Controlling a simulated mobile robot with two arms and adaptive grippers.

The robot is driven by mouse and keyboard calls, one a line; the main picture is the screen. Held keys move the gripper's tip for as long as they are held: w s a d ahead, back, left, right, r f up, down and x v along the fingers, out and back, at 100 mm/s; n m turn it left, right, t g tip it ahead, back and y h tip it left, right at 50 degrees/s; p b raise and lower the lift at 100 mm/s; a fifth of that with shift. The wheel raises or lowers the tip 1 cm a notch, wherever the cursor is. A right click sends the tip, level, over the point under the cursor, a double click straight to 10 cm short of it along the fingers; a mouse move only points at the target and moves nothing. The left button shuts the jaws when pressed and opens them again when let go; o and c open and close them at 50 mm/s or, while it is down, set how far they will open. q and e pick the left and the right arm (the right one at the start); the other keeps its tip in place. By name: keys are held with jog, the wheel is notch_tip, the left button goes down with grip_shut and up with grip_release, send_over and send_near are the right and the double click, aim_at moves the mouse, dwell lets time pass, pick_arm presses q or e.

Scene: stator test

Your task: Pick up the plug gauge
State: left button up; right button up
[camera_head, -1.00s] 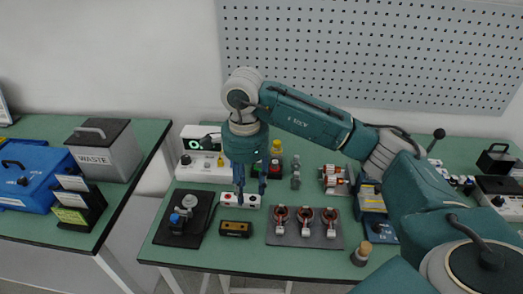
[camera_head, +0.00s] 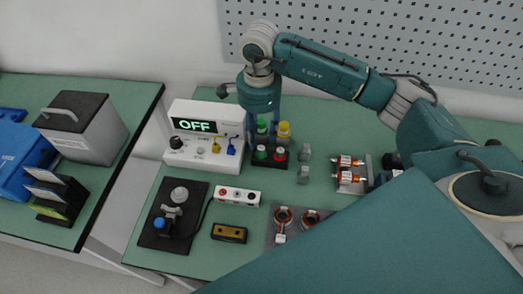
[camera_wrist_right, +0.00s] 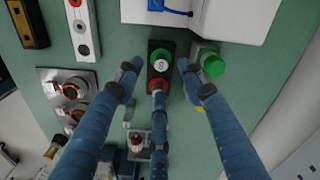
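A black stand (camera_head: 270,164) on the green bench holds upright pieces with green, yellow and red parts. Which is the plug gauge is not certain; it looks like one of these. In the right wrist view a green piece with a white round label (camera_wrist_right: 160,62) stands in the black stand, and a second green-topped piece (camera_wrist_right: 213,65) is beside it. The fingers partly hide the pieces. My left gripper is not in view.
A white power supply (camera_head: 205,147) reading OFF stands left of the stand. Small grey pieces (camera_head: 304,174) and copper coils (camera_head: 350,162) lie to the right. A terminal block (camera_head: 236,196) and brown block (camera_head: 229,233) lie in front. My teal arm covers the bottom right.

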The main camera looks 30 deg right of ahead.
aim_at(261, 148)
jog(key=shift+d+f, duration=0.1)
jog(key=shift+f, duration=0.55)
notch_tip(261, 148, down, 4)
jog(key=shift+s+d+r+p, duration=0.1)
jog(key=shift+r+p, duration=0.05)
jog(key=shift+p, duration=1.05)
jog(key=shift+f, duration=0.5)
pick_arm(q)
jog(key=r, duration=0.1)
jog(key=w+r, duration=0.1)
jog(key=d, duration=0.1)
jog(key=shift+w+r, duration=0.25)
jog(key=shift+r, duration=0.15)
pick_arm(e)
grip_shut()
